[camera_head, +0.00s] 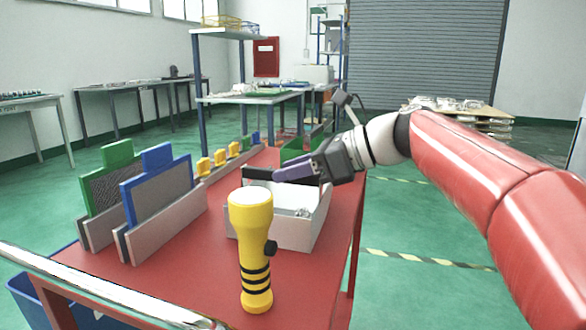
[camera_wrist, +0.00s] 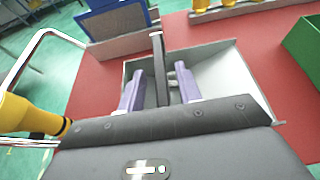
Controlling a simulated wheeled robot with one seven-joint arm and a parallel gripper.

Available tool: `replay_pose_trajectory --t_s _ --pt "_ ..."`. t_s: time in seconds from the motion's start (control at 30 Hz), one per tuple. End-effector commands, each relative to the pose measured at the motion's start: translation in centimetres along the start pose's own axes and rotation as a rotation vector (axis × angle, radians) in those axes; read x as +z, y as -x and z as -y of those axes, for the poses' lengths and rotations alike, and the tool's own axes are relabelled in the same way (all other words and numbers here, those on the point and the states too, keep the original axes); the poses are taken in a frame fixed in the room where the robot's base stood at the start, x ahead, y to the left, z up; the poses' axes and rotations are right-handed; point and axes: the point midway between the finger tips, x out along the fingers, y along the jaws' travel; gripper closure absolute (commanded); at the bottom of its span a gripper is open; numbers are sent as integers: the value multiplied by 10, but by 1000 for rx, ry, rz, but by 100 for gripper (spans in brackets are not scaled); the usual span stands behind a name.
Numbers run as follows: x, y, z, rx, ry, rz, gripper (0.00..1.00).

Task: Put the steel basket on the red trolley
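The steel basket (camera_head: 285,235), a pale grey open box with a dark bar handle (camera_head: 260,174) across its top, stands on the red top of the trolley (camera_head: 185,265). Small grey pieces seem to lie inside it. My gripper (camera_head: 296,172) is over the basket at handle height. In the wrist view, the two purple fingers of my gripper (camera_wrist: 160,90) are apart, with the dark handle (camera_wrist: 158,55) between them and a gap on each side. The basket (camera_wrist: 225,70) shows beneath. My finger hides part of the handle in the head view.
A yellow torch (camera_head: 252,245) stands upright close in front of the basket. Framed panels, blue (camera_head: 158,190) and green (camera_head: 105,185), stand in racks at left. Yellow pieces (camera_head: 220,158) line the far left edge; a green bin (camera_head: 300,147) is behind. A metal rail (camera_head: 95,288) borders the near side.

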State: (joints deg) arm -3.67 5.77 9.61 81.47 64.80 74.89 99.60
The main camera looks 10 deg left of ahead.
Motion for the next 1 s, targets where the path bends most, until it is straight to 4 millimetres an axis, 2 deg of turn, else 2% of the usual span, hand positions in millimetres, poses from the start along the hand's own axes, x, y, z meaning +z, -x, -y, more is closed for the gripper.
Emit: replay_pose_trajectory --t_s 0.17,0.4,0.6,0.8,1.0 --pt "1 21 1 -4 0 1 66" --pt "2 73 1 -6 0 0 66" --pt "1 106 1 -3 0 1 66" --pt "0 119 0 -2 0 1 66" --pt "0 119 0 -2 2 -1 66"
